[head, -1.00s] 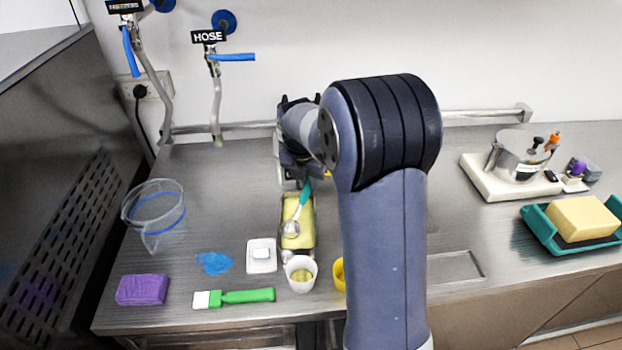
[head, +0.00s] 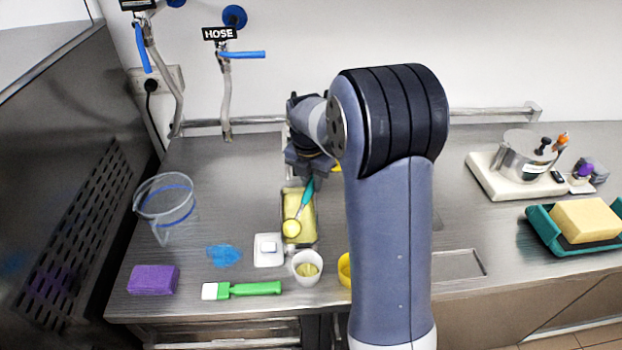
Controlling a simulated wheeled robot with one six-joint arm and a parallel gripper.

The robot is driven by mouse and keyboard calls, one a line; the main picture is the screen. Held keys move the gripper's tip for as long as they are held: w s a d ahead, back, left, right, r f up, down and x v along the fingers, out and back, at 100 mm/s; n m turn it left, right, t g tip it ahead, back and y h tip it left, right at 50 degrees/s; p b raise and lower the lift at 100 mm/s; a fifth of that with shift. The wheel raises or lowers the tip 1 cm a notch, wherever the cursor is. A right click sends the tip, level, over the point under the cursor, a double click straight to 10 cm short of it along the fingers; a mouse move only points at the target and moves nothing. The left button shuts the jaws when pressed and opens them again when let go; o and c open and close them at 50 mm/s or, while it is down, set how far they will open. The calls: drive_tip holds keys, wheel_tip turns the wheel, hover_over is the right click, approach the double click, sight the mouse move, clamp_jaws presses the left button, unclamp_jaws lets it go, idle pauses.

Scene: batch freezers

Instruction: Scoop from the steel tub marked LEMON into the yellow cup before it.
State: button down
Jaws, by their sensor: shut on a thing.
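My gripper (head: 312,174) is shut on the teal handle of a scoop (head: 306,194), which slants down to the left. The scoop's round bowl (head: 291,228) looks yellow and is over the near left part of a narrow tub (head: 315,232) of pale yellow stuff. I cannot tell whether the bowl touches the stuff. No LEMON mark is readable. A white cup (head: 307,268) with some yellow in it stands before this tub. A yellow cup (head: 344,270) stands to its right, mostly hidden by my arm. What is behind my arm is hidden.
A white dish with a small block (head: 268,250), a green-handled brush (head: 242,289), a purple sponge (head: 153,279), a blue spill (head: 224,255) and a clear jug (head: 166,205) lie left. A steel pot (head: 524,155) and a teal tray (head: 540,229) with a yellow block stand right.

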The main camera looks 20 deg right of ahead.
drive_tip(key=shift+w+d+r+p, duration=0.1)
drive_tip(key=shift+d+r+p, duration=0.05)
drive_tip(key=shift+r+p, duration=0.35)
drive_tip(key=shift+w+d+r+p, duration=0.15)
drive_tip(key=shift+r+p, duration=0.2)
drive_tip(key=shift+r, duration=0.2)
drive_tip(key=shift+w+d+r+p, duration=0.1)
drive_tip(key=shift+r+p, duration=0.3)
drive_tip(key=shift+r, duration=0.15)
drive_tip(key=shift+w+d+g+y+p, duration=0.5)
drive_tip(key=shift+y+p, duration=0.1)
drive_tip(key=shift+p, duration=0.3)
drive_tip(key=shift+w+d+f+g, duration=0.2)
drive_tip(key=shift+f+g, duration=0.05)
drive_tip(key=shift+g, duration=0.05)
drive_tip(key=shift+w+d+g+y, duration=0.5)
drive_tip(key=shift+g+y, duration=0.1)
drive_tip(key=shift+y, duration=0.2)
drive_tip(key=shift+r, duration=0.1)
